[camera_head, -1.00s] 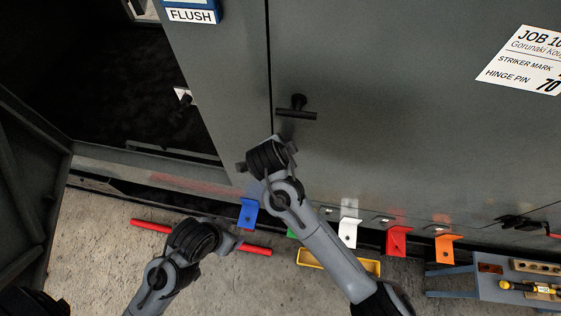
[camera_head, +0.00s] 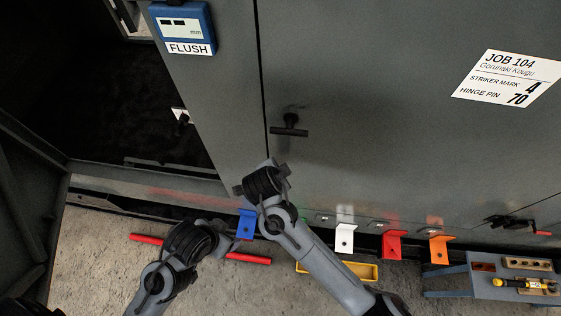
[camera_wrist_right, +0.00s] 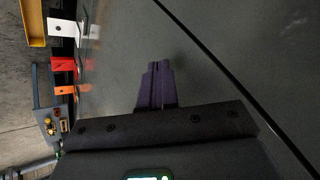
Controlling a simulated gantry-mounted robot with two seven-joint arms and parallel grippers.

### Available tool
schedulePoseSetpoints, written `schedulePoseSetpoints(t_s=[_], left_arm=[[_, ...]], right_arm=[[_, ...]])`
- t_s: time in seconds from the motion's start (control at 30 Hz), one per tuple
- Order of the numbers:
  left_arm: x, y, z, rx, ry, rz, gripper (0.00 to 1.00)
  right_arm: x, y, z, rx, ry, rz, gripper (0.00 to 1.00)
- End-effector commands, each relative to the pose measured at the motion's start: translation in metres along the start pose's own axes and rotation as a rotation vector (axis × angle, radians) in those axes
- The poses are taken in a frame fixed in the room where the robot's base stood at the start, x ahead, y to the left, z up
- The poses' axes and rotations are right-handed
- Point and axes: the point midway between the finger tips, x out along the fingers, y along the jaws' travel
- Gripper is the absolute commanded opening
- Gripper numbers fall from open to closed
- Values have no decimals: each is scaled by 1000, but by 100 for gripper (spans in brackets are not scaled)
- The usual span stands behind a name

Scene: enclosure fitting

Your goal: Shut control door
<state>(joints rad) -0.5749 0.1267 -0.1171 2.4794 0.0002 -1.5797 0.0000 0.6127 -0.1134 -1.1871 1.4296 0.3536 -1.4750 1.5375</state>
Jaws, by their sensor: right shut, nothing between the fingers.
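A large grey door panel (camera_head: 380,100) with a black T-handle (camera_head: 289,131) fills the middle and right of the head view. A narrow dark seam separates it from the grey panel at its left, and the two faces look about level. I cannot tell from any label which panel is the control door. My right gripper (camera_head: 266,170) is just below the T-handle, apart from it. In the right wrist view its fingers (camera_wrist_right: 156,84) are together and empty, close to the grey face beside the seam. My left gripper (camera_head: 228,242) is low at left; its fingers are not clear.
At left is a dark open compartment (camera_head: 110,110). A blue FLUSH gauge (camera_head: 184,25) and a JOB 104 label (camera_head: 507,78) are on the grey faces. Coloured brackets (camera_head: 391,245) line the bottom edge. A red bar (camera_head: 250,259), yellow tray (camera_head: 360,271) and small bench (camera_head: 480,282) are below.

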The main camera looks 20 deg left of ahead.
Motion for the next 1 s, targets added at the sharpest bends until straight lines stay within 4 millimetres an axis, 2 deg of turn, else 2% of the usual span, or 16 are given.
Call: schedulePoseSetpoints(t_s=[0.03,0.23,0.5,0.8,1.0], left_arm=[[-17,0,-6,-1,1,1,70],[-4,5,2,-8,-8,15,70],[0,4,2,-10,-5,12,70],[1,3,2,-2,-4,6,70],[1,1,2,3,-4,2,70]], right_arm=[[-13,0,2,-5,-6,0,0],[-50,-10,14,-4,-6,-10,0],[-91,-20,22,-4,-8,-8,0],[-106,-21,25,-10,-23,-3,0],[-106,1,27,-73,-140,-3,0]])
